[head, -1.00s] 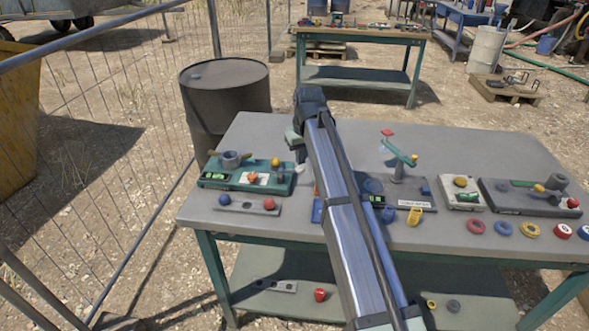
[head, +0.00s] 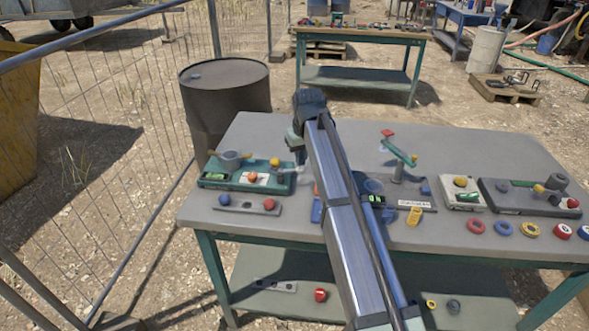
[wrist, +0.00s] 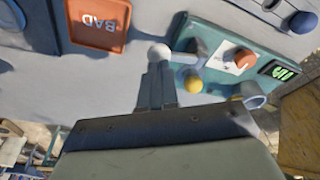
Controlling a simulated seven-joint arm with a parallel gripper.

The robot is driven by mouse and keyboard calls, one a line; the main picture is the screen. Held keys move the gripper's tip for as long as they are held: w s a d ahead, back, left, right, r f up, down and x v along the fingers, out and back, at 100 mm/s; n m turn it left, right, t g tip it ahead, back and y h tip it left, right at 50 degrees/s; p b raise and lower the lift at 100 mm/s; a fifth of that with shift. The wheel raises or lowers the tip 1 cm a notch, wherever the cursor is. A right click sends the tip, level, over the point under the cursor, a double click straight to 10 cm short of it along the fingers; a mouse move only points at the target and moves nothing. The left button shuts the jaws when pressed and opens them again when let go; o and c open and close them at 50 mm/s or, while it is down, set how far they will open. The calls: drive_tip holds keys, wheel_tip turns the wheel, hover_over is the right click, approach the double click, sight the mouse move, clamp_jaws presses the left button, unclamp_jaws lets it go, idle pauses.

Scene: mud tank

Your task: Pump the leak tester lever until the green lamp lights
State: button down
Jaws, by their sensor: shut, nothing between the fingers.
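The leak tester appears to be the teal unit (head: 240,184) on the left of the bench, with a grey cup, an orange-red knob and a yellow knob; it also shows in the wrist view (wrist: 213,45). A lever with a white ball end (wrist: 159,53) sticks out from its side. My gripper (wrist: 157,75) is shut and empty, its fingertips right at the white ball; I cannot tell whether they touch. In the head view my gripper (head: 298,158) is at the unit's right end. A small display on the unit (wrist: 280,70) shows green bars. I cannot make out a separate green lamp.
An orange tray marked BAD (wrist: 97,22) lies beside the tester. A strip with a blue and a red ball (head: 246,205) lies in front. A stand with a green arm (head: 398,165) and a dark unit (head: 525,200) are to the right.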

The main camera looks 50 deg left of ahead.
drive_tip(key=shift+f, duration=0.3)
